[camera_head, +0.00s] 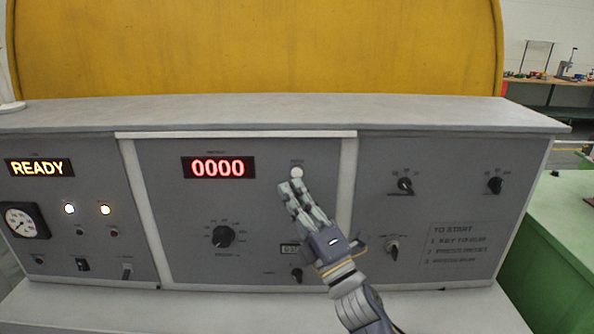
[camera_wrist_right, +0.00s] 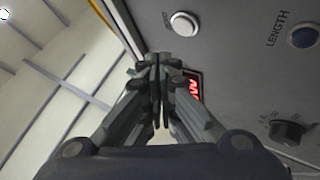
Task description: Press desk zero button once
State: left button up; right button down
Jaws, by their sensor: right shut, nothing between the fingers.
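The desk zero button (camera_head: 297,173) is a small round white button on the grey desk's middle panel, right of the red counter display (camera_head: 218,167) reading 0000. It also shows in the right wrist view as a white button (camera_wrist_right: 184,24) in a metal ring. My right gripper (camera_head: 291,187) is shut and empty, its fingertips just below the button in the head view. In the right wrist view the closed fingertips (camera_wrist_right: 158,62) are below and left of the button; I cannot tell whether they touch the panel. My left gripper is not in view.
A READY display (camera_head: 39,168), a gauge (camera_head: 25,220) and two lit lamps sit on the left panel. A black knob (camera_head: 223,236) is below the counter. The right panel has several knobs and a TO START label (camera_head: 466,244). A green surface (camera_head: 570,215) stands at the right.

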jog(key=shift+s, duration=1.3)
